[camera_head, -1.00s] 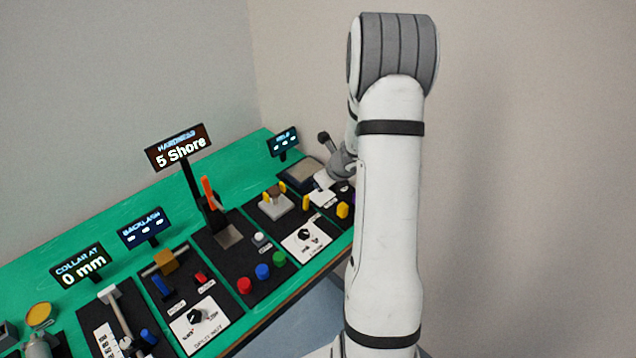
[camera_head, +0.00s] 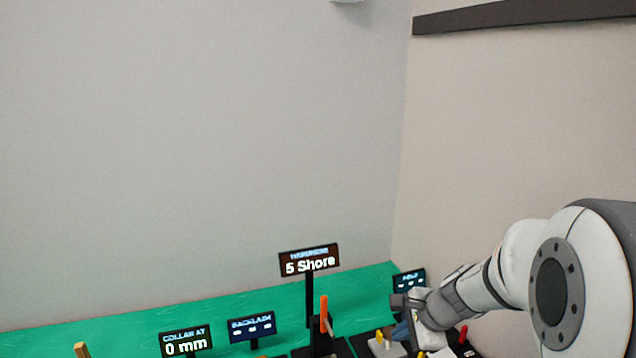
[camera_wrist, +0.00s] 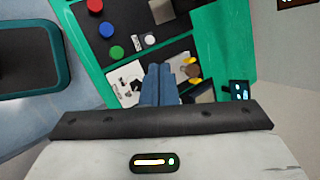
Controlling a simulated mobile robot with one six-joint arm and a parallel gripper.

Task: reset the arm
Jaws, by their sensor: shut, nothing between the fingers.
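My arm (camera_head: 520,265) reaches in from the right in the head view, with its wrist low over the right end of the green bench (camera_head: 120,318). My gripper (camera_wrist: 159,68) shows in the wrist view as two blue fingers side by side, shut and with nothing between them. They hang above the black panels of the bench, near a white dial plate (camera_wrist: 127,82) and yellow parts (camera_wrist: 193,72). In the head view the fingers are small and partly hidden by the wrist.
Signs stand along the bench: "5 Shore" (camera_head: 309,261), "COLLAR AT 0 mm" (camera_head: 186,343) and "BACKLASH" (camera_head: 252,327). An orange lever (camera_head: 324,314) stands upright near my wrist. Red (camera_wrist: 95,6), blue (camera_wrist: 116,52) and green (camera_wrist: 106,29) buttons show in the wrist view. Walls rise behind.

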